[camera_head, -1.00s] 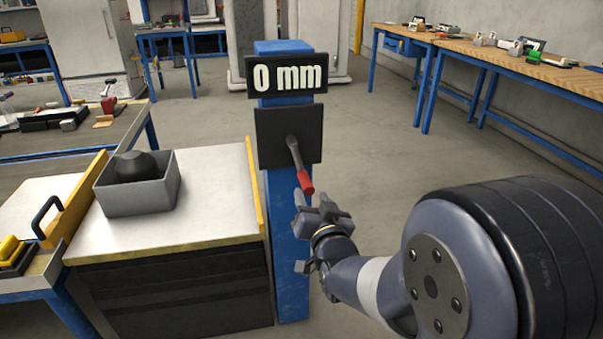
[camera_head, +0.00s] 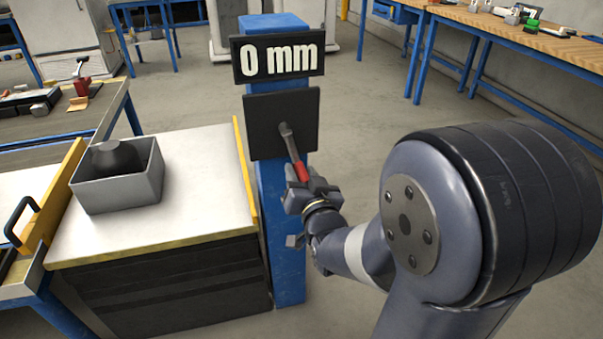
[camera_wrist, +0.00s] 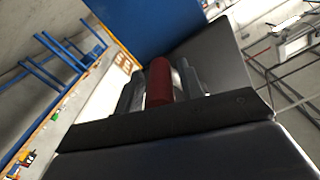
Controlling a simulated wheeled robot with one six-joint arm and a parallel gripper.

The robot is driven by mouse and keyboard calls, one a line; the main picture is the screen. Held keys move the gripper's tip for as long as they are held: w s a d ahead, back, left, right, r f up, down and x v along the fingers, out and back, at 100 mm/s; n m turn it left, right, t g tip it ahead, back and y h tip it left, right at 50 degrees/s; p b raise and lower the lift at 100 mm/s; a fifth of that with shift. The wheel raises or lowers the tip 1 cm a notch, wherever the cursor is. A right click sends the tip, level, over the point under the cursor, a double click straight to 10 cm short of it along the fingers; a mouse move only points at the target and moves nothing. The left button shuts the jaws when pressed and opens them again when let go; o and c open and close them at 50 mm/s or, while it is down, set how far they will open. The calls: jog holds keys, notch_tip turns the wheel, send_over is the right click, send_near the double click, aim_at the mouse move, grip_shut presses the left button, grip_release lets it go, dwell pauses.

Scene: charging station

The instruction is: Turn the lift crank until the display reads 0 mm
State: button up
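The display (camera_head: 277,61) on the blue column (camera_head: 283,235) reads 0 mm in the head view. Below it, the crank (camera_head: 288,140) is mounted on a dark plate (camera_head: 262,122); its arm slants down to the right and ends in a red handle (camera_head: 300,171). My gripper (camera_head: 308,184) is at the handle's lower end. In the wrist view the red handle (camera_wrist: 158,82) lies between the two fingers of my gripper (camera_wrist: 160,88), with hardly any gap visible on either side. Whether the fingers press on it is unclear.
A white-topped cabinet (camera_head: 200,205) stands just left of the column, with a grey bin (camera_head: 120,189) holding a dark object on it. A workbench (camera_head: 510,33) runs along the wall at the back right. The floor between the column and that bench is clear.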

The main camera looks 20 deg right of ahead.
grip_shut()
jog(key=shift+d, duration=0.15)
dwell(0.4)
jog(key=d+r+n+b, duration=0.3)
jog(key=d+r+n, duration=0.1)
jog(key=n, duration=0.5)
jog(key=shift+d+b, duration=0.3)
jog(key=shift+d, duration=0.2)
jog(key=shift+r, duration=0.1)
jog(key=shift+o, duration=1.2)
grip_release()
